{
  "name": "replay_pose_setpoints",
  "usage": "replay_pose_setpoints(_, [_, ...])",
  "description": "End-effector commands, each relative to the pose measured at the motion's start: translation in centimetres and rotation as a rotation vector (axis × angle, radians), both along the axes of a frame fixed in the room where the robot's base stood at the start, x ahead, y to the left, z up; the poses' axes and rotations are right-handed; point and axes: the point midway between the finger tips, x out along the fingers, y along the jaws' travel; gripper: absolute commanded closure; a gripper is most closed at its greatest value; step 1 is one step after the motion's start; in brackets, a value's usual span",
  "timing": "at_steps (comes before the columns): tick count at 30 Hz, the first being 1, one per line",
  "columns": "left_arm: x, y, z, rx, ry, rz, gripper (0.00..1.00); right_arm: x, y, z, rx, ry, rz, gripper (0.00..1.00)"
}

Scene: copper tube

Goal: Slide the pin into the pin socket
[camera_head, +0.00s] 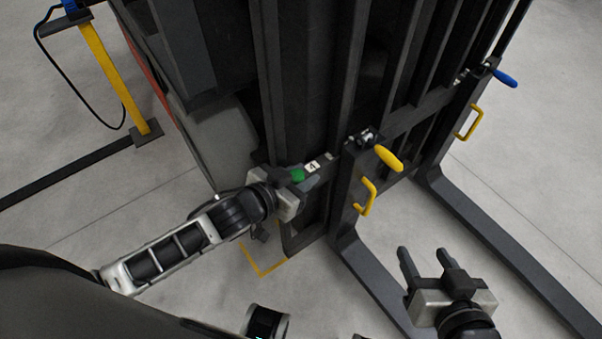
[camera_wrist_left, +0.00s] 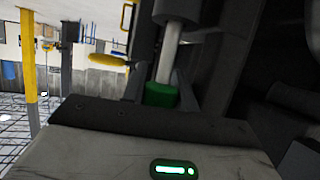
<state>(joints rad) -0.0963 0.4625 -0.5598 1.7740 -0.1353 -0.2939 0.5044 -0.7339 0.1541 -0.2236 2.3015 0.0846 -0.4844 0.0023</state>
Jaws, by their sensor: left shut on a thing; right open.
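The pin has a green grip (camera_head: 298,174) that shows just past my left gripper (camera_head: 306,179) in the head view. In the left wrist view the green grip (camera_wrist_left: 160,94) sits between the fingers, and a pale shaft (camera_wrist_left: 170,50) runs up from it. My left gripper is shut on the pin. The shaft's far end meets a dark cylinder (camera_wrist_left: 178,10), which looks like the pin socket; how deep it sits inside is hidden. My right gripper (camera_head: 423,252) is open and empty, low at the right, apart from the frame.
A dark upright frame (camera_head: 295,80) fills the middle. Yellow handles (camera_head: 388,158) and a blue handle (camera_head: 503,77) stick out from it. Its dark legs (camera_head: 480,220) run along the floor at right. A yellow post (camera_head: 112,75) stands at far left.

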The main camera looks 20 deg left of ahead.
Motion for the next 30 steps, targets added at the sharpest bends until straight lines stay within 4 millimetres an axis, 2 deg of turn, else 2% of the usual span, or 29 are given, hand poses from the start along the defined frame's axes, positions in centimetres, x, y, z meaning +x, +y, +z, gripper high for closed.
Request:
replay_pose_setpoints(21, [0.0,0.0,-1.9,0.0,-0.001,0.0,0.95,0.4,0.1,-0.9,0.007,-0.011,-0.006,0.45])
replay_pose_setpoints(22, [0.0,0.0,-1.8,0.0,-0.001,0.0,0.68,0.5,0.1,-0.9,0.007,-0.011,-0.007,0.45])
replay_pose_setpoints(24, [0.0,0.0,-1.8,0.0,-0.001,0.0,0.49,0.5,0.1,-0.8,0.008,-0.011,-0.008,0.45])
replay_pose_setpoints(25, [0.0,0.0,-1.7,0.0,-0.001,0.001,0.46,0.5,0.1,-0.8,0.009,-0.012,-0.008,0.45])
replay_pose_setpoints(30, [0.1,0.2,-1.7,0.003,-0.003,0.004,0.46,0.5,0.1,-0.8,0.009,-0.011,-0.008,0.45])
